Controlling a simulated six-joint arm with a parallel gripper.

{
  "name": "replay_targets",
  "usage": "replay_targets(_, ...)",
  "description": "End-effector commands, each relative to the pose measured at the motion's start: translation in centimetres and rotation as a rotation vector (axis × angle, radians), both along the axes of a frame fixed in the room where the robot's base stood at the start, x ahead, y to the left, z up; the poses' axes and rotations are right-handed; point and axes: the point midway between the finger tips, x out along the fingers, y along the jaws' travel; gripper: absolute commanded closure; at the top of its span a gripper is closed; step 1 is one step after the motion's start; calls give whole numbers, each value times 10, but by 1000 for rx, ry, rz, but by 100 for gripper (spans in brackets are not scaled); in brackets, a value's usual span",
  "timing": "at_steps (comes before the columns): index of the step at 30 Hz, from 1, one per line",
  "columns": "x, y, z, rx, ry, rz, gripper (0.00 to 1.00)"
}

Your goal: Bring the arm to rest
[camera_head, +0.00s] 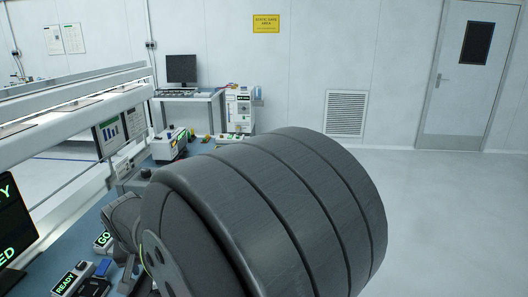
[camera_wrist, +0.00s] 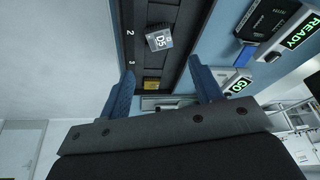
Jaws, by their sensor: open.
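My gripper (camera_wrist: 163,82) shows in the wrist view with its two blue fingers spread apart. Nothing is held between them. Beyond the fingertips is a dark track (camera_wrist: 142,55) marked with the numbers 2 and 3. A small grey block marked D5 (camera_wrist: 158,40) sits on this track, apart from the fingers. In the head view my own large dark arm link fills the centre and hides my gripper and much of the bench.
A green GO display (camera_head: 103,240) and a READY display (camera_head: 66,284) stand on the blue bench at lower left. A white rail frame (camera_head: 75,132) runs along the left. A monitor (camera_head: 181,69) stands at the back. The floor (camera_head: 450,220) at right is clear.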

Motion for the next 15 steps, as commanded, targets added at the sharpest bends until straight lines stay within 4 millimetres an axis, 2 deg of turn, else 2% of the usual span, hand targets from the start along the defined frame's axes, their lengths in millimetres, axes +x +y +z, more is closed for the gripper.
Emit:
replay_targets(1,3,0,-11,-5,4,-1,41)
replay_targets(6,12,5,-39,-3,2,0,41)
replay_targets(15,26,10,-79,-3,2,-1,41)
